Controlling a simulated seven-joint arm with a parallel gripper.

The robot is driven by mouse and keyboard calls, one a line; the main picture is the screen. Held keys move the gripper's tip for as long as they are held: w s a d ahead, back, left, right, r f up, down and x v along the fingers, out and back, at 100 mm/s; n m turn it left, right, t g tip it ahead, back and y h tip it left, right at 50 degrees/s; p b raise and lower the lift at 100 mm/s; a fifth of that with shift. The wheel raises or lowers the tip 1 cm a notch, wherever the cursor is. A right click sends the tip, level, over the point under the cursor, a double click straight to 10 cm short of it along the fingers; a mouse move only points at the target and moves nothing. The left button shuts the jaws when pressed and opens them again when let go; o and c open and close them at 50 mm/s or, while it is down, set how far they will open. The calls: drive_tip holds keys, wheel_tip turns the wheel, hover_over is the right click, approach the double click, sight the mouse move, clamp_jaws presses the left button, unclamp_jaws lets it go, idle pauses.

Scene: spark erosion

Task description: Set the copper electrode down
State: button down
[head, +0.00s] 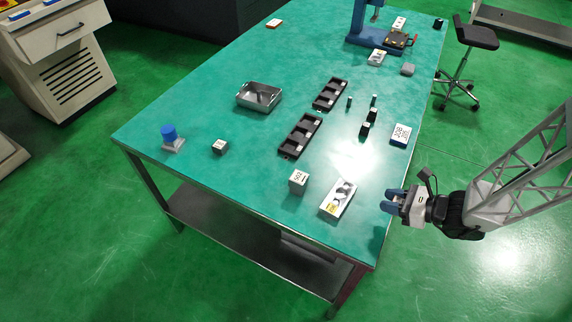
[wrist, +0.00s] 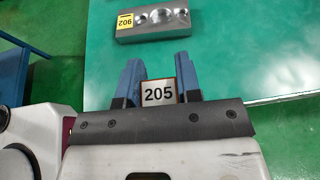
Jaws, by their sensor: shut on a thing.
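My gripper (head: 394,203) is at the table's right edge, near the front corner, with its blue fingers pointing toward the table. The label has a thin brownish border; I take this block as the copper electrode. Most of its body is hidden below the label and between the fingers. In the head view the held block cannot be made out.
A grey plate with holes and a yellow 206 label (wrist: 160,22) lies on the green table (head: 235,185), just ahead of my fingers; the head view shows it too (head: 339,198). A labelled cube (head: 298,181), black slotted trays (head: 289,154) and a metal pan (head: 242,100) stand farther left.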

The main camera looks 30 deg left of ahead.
drive_tip(key=w+a, duration=0.1)
drive_tip(key=a, duration=0.2)
drive_tip(key=w+a+n+g, duration=0.1)
drive_tip(key=a, duration=0.3)
drive_tip(key=w+a+r+g, duration=0.1)
drive_tip(key=a, duration=0.3)
drive_tip(key=shift+w+n, duration=0.3)
drive_tip(key=shift+w, duration=0.1)
drive_tip(key=a+r+n+g, duration=0.1)
drive_tip(key=a, duration=1.1)
wheel_tip(320, 180, up, 3)
drive_tip(key=n+g+h, duration=0.1)
drive_tip(key=n+g, duration=0.1)
drive_tip(key=g, duration=0.1)
hover_over(246, 163)
drive_tip(key=shift+w+a+r, duration=0.1)
drive_tip(key=shift+r, duration=0.05)
drive_tip(key=shift+f, duration=3.15)
drive_tip(key=shift+f, duration=1.85)
